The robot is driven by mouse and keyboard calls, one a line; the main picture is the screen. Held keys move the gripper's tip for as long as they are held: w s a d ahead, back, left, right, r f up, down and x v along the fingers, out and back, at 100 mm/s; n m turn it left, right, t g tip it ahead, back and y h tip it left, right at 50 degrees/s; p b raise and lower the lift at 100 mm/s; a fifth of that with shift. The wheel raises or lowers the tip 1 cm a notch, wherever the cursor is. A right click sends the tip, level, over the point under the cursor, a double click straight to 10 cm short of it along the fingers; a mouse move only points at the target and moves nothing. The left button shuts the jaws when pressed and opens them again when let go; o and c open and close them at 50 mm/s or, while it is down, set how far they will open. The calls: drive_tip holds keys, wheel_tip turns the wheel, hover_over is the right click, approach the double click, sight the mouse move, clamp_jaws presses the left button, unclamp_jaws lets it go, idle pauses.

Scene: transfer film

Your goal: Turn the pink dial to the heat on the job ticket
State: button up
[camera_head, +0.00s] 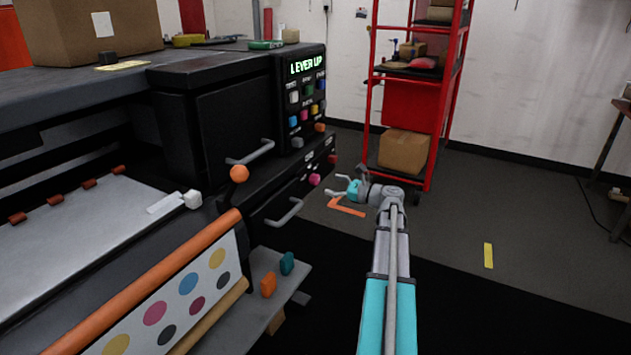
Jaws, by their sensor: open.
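The pink dial (314,180) is a small round knob low on the right front of the dark machine (225,120). Its markings are too small to read. My gripper (338,186) is open and empty, just right of the dial, with its fingers pointing left toward the machine. A gap shows between the fingers and the dial. I cannot make out a job ticket for certain; a pale yellow slip (122,66) lies on the machine top, and its writing cannot be read. The machine's display (306,66) reads "LEVER UP" in green.
Coloured buttons (308,100) and an orange knob (320,127) sit above the dial. An orange-ball lever (239,173) and drawer handles (284,212) stick out at the front. A red shelf rack (408,110) stands behind my gripper. Floor to the right is open.

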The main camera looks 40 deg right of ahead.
sight(318, 180)
drive_tip(key=shift+x, duration=3.15)
drive_tip(key=c, duration=1.1)
drive_tip(key=shift+c, duration=0.2)
